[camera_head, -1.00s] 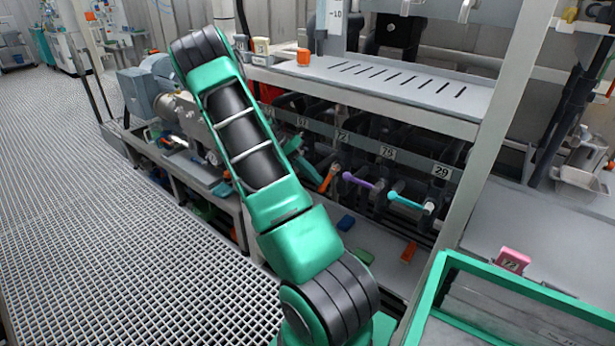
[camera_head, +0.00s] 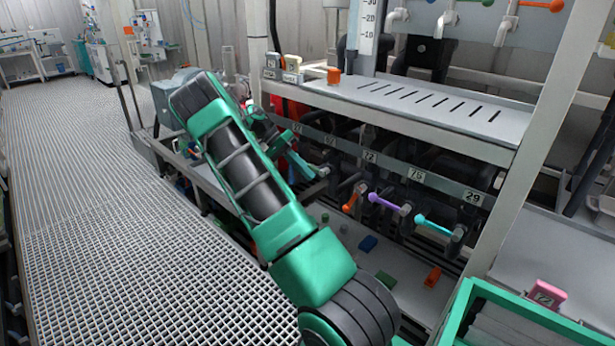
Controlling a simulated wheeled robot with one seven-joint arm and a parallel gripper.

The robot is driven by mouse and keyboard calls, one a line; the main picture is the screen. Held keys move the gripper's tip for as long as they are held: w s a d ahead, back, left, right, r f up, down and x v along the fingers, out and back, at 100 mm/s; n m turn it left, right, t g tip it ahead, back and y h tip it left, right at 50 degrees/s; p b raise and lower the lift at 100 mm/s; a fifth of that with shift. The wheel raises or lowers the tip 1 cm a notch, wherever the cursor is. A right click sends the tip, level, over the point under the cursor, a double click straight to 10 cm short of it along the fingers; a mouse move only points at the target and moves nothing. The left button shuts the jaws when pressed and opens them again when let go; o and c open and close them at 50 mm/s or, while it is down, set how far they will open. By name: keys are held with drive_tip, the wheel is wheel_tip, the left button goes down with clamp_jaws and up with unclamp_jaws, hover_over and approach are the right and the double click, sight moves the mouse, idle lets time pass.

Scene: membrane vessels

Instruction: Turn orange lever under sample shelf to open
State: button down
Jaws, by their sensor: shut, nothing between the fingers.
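The orange lever (camera_head: 351,200) is under the slotted sample shelf (camera_head: 440,112). It is the leftmost of a row of coloured levers and slants down and left from its pivot.
A purple lever (camera_head: 385,203) and a cyan lever (camera_head: 434,225) sit right of the orange one. Numbered labels line the rail (camera_head: 400,171) above. Loose blocks, including a blue one (camera_head: 368,243) and an orange one (camera_head: 432,277), lie below. A frame post (camera_head: 520,165) stands at right.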

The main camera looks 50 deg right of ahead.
drive_tip(key=n+g+h, duration=0.1)
drive_tip(key=n+h, duration=0.4)
drive_tip(key=h, duration=0.2)
approach(352, 200)
drive_tip(key=w+d+f, duration=0.2)
drive_tip(key=d, duration=0.3)
drive_tip(key=s, duration=0.2)
drive_tip(key=s+f, duration=0.1)
drive_tip(key=s, duration=0.1)
drive_tip(key=shift+s+f, duration=0.1)
drive_tip(key=shift+f, duration=0.05)
drive_tip(key=shift+f+g, duration=0.1)
drive_tip(key=shift+g, duration=0.2)
